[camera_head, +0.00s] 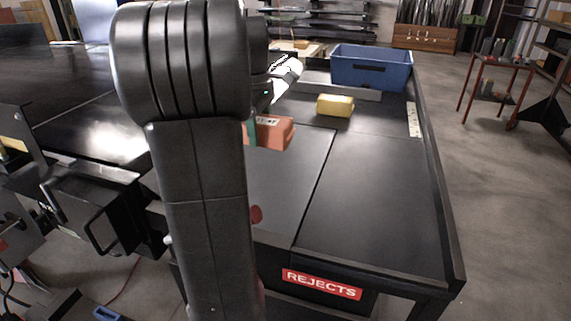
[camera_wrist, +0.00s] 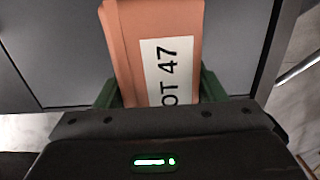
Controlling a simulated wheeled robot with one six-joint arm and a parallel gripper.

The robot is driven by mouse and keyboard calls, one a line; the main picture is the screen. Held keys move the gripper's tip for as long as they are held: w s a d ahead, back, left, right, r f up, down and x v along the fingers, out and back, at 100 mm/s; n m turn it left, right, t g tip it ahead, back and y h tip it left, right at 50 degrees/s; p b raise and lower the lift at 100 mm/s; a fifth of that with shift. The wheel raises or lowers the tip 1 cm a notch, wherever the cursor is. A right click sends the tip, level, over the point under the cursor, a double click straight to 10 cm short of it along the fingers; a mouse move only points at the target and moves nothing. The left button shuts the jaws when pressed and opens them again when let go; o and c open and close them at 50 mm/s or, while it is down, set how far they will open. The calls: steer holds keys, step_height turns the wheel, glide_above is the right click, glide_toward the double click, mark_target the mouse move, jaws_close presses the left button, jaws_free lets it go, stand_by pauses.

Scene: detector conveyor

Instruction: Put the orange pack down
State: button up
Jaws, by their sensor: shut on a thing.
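The orange pack (camera_head: 278,134) is held over the dark table, partly hidden by my arm in the head view. In the wrist view the orange pack (camera_wrist: 122,40) fills the space between the green fingers of my gripper (camera_wrist: 160,88), which is shut on it. A white label reading "OT 47" shows on its face, with the start of the text cut off. In the head view only one green finger of my gripper (camera_head: 252,134) shows, at the pack's left side. I cannot tell whether the pack touches the table surface.
A yellow pack (camera_head: 335,105) lies on the table farther back. A blue bin (camera_head: 371,70) stands behind it. The table's right-hand panel (camera_head: 375,195) is bare, with a raised rim along its right edge. A red "REJECTS" sign (camera_head: 321,285) is on the front.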

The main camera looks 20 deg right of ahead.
mark_target(263, 173)
step_height(263, 173, down, 9)
steer(key=shift+f+p, duration=0.2)
steer(key=shift+p, duration=0.1)
steer(key=o, duration=1.3)
steer(key=shift+f, duration=0.15)
steer(key=r, duration=1.2)
steer(key=shift+w+a+r, duration=0.2)
steer(key=shift+a, duration=0.1)
